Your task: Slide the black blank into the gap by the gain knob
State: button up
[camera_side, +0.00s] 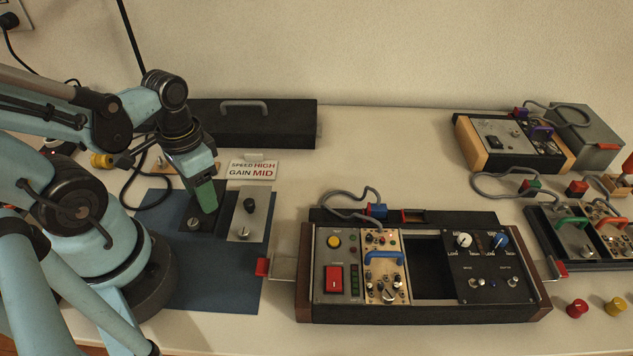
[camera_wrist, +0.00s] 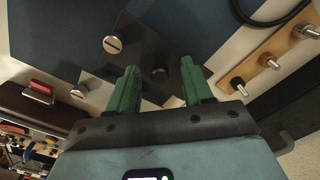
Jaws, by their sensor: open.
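The black blank (camera_side: 183,216) lies on a blue mat, a silver screw at its front end. In the wrist view the black blank (camera_wrist: 140,47) also shows a dark knob, which lies between the fingertips. My gripper (camera_side: 207,198) has green fingers, open and apart on either side of that knob in the wrist view (camera_wrist: 160,85); contact cannot be told. A silver blank (camera_side: 244,230) with a black knob lies just right. The gap (camera_side: 429,282) is a dark opening in the console, left of a black panel (camera_side: 480,268) with white (camera_side: 464,240) and blue (camera_side: 501,242) knobs; their names are unreadable.
The console (camera_side: 425,312) also holds a blue-handled module (camera_side: 384,280) left of the gap. A sign (camera_side: 252,171) reads SPEED HIGH, GAIN MID. A long black box (camera_side: 265,130) stands behind. Other cabled units (camera_side: 515,140) are at right. The central table behind the console is clear.

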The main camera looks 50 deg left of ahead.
grip_shut()
dwell(0.3)
jog(key=shift+r, duration=0.15)
jog(key=shift+r, duration=4.4)
jog(key=w+d+r, duration=0.3)
jog(key=w+d, duration=0.3)
jog(key=w, duration=0.1)
jog(key=w+d+r, duration=0.4)
jog(key=w+d, duration=0.2)
jog(key=w, duration=0.1)
jog(key=w+d+f, duration=0.2)
jog(key=d, duration=0.9)
jog(key=w+d+f, duration=0.1)
jog(key=d+f, duration=0.1)
jog(key=d, duration=1)
jog(key=shift+w+d, duration=0.25)
jog(key=shift+w, duration=0.1)
